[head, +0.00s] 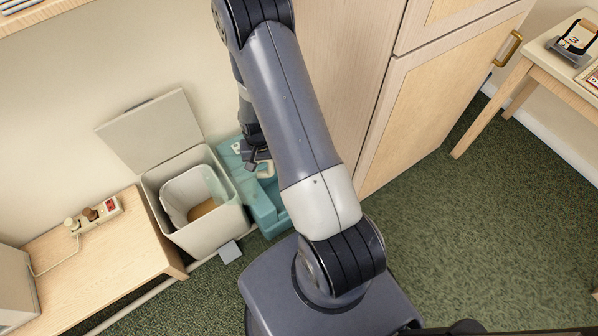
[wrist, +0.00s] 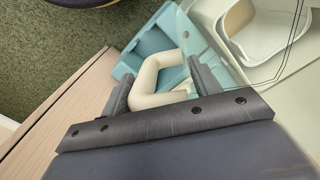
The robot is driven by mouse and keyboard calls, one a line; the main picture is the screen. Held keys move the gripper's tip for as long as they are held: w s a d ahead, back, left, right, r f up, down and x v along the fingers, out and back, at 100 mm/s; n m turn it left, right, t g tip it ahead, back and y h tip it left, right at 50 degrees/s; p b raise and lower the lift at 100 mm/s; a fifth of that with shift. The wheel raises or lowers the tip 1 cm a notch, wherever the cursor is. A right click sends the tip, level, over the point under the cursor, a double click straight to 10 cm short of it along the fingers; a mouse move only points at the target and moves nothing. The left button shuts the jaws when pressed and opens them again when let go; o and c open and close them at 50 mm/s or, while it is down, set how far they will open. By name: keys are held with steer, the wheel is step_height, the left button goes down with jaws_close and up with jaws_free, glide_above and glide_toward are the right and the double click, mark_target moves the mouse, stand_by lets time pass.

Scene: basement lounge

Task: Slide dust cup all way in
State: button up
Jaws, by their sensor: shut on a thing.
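The dust cup (head: 226,184) is a see-through, pale teal container with a cream loop handle (wrist: 150,97). In the head view it sits against the teal housing (head: 265,212), its clear body overlapping the bin's right side in the picture. My gripper (head: 258,163) is at the handle; in the wrist view my gripper (wrist: 161,82) has a dark finger on each side of the handle and is shut on it. The teal housing also shows in the wrist view (wrist: 158,46) beyond the handle. How deep the cup sits is hidden by my arm.
An open grey bin (head: 200,238) with its lid up stands left of the housing. A wooden bench (head: 95,262) with a power strip (head: 93,215) is further left. A wooden cabinet (head: 425,110) stands close on the right. Green carpet at the right is clear.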

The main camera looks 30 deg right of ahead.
steer(key=s+d+f+m+b, duration=0.2)
steer(key=d+f+m+b, duration=0.4)
steer(key=m+b, duration=0.6)
steer(key=shift+s+d+g, duration=0.3)
steer(key=shift+s+d, duration=0.1)
steer(key=shift+d, duration=0.85)
step_height(320, 180, down, 22)
steer(key=b, duration=1.7)
steer(key=shift+f+b, duration=0.3)
steer(key=shift+f, duration=0.05)
stand_by(0.6)
steer(key=o, duration=1.3)
